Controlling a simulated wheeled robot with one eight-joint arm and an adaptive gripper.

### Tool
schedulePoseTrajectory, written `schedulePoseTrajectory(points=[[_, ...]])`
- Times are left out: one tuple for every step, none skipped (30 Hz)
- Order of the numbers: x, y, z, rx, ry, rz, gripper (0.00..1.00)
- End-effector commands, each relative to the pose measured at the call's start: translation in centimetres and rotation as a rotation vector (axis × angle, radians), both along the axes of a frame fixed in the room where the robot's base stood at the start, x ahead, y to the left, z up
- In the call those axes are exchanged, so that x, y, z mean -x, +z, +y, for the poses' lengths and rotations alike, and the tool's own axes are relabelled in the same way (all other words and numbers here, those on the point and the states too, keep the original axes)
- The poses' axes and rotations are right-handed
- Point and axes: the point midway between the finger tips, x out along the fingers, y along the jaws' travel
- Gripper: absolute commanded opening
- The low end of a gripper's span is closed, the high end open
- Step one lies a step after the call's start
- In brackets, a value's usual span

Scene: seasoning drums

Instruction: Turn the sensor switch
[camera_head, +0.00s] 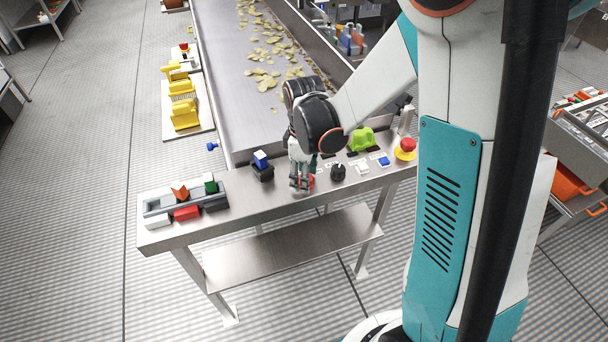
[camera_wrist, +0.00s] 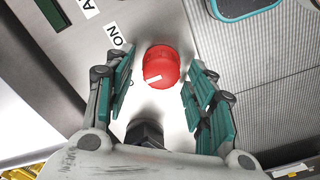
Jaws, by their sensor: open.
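A round red knob (camera_wrist: 161,63) with a white line mark stands on a bright plate in the wrist view, beside a label reading "ON". A bit of it shows as a red spot (camera_head: 312,180) beside my gripper in the head view. My gripper (camera_head: 300,184) points down over the front table. In the wrist view my gripper (camera_wrist: 160,82) is open, with one teal finger pad on each side of the knob. Gaps show between both pads and the knob, so I see no contact. Which control is the sensor switch is not readable here.
On the steel table (camera_head: 265,207), a black knob (camera_head: 338,172), a blue button (camera_head: 383,161) and a red emergency button (camera_head: 408,145) lie right of my gripper. A blue-topped black switch (camera_head: 262,165) stands left. A conveyor (camera_head: 225,60) with chips runs behind.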

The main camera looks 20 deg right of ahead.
Motion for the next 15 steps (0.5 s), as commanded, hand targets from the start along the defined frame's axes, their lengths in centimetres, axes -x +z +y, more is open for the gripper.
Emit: schedulePoseTrajectory(points=[[0.0,-0.01,0.0,0.0,0.0,0.0,0.5],[0.0,0.0,0.0,0.0,0.0,0.0,0.5],[0.0,0.01,0.0,0.0,0.0,0.0,0.5],[0.0,0.02,0.0,0.0,0.0,0.0,0.5],[0.0,0.02,0.0,0.0,0.0,0.0,0.5],[0.0,0.02,0.0,0.0,0.0,0.0,0.46],[0.0,0.03,0.0,0.0,0.0,0.0,0.39],[0.0,0.03,0.0,0.0,0.0,0.0,0.32],[0.0,0.03,0.0,0.0,0.0,0.0,0.23],[0.0,0.03,0.0,0.0,0.0,0.0,0.16],[0.0,0.03,0.0,0.0,0.0,0.0,0.09],[0.0,0.03,0.0,0.0,0.0,0.0,0.06],[0.0,0.03,0.0,0.0,0.0,0.0,0.06],[0.0,0.03,0.0,0.0,0.0,0.0,0.06],[0.0,0.03,0.0,0.0,0.0,0.0,0.06]])
